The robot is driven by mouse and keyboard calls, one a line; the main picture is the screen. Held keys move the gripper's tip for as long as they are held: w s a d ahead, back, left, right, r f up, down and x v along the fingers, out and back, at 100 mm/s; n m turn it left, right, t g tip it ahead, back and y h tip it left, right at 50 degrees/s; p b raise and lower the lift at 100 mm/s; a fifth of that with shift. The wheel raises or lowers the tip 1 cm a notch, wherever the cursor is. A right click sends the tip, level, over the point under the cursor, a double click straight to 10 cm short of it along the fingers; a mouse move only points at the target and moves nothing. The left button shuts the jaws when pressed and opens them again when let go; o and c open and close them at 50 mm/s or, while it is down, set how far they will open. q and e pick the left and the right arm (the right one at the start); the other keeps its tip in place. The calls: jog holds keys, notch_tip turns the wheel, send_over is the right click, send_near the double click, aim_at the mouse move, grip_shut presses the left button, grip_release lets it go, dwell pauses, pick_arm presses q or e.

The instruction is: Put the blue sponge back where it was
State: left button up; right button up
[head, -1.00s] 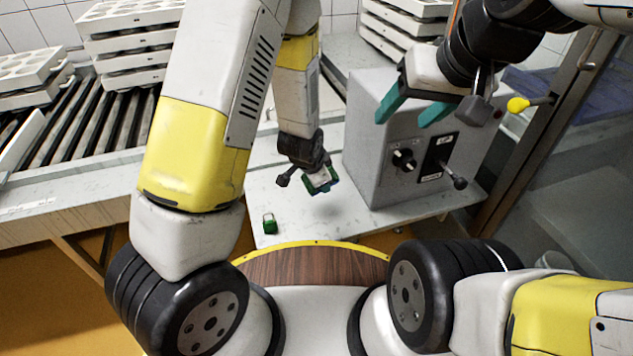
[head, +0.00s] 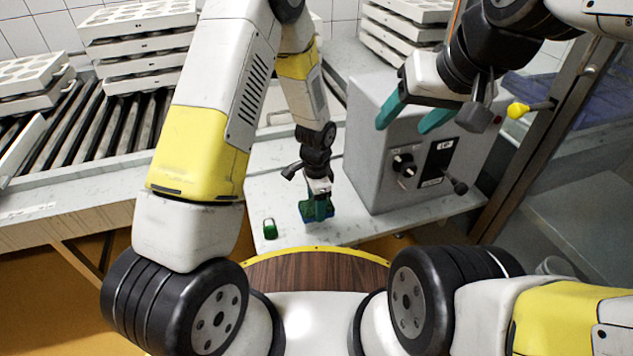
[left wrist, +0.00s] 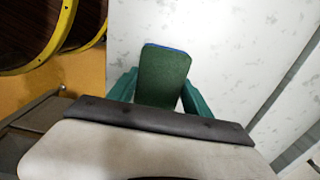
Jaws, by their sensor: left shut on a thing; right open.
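The blue sponge (head: 305,214) is in my left gripper (head: 317,210), low over the pale worktop to the left of the grey control box. In the left wrist view the sponge (left wrist: 164,76) shows a dark green face with a blue far edge, between the two teal fingers (left wrist: 160,92). The left gripper is shut on it and points down. Whether the sponge touches the worktop I cannot tell. My right gripper (head: 413,114) is open and empty, in front of the upper part of the control box.
The grey control box (head: 372,145) with knobs stands right of the sponge. A small green object (head: 270,229) sits near the worktop's front edge, left of the sponge. A roller conveyor (head: 95,130) with stacked white moulds (head: 137,45) lies at the left. Bare worktop (head: 350,228) shows around the sponge.

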pick_arm(q)
jog(key=w, duration=0.3)
jog(key=shift+f, duration=0.2)
notch_tip(320, 180, down, 3)
jog(key=shift+f, duration=0.2)
jog(key=o, duration=1.2)
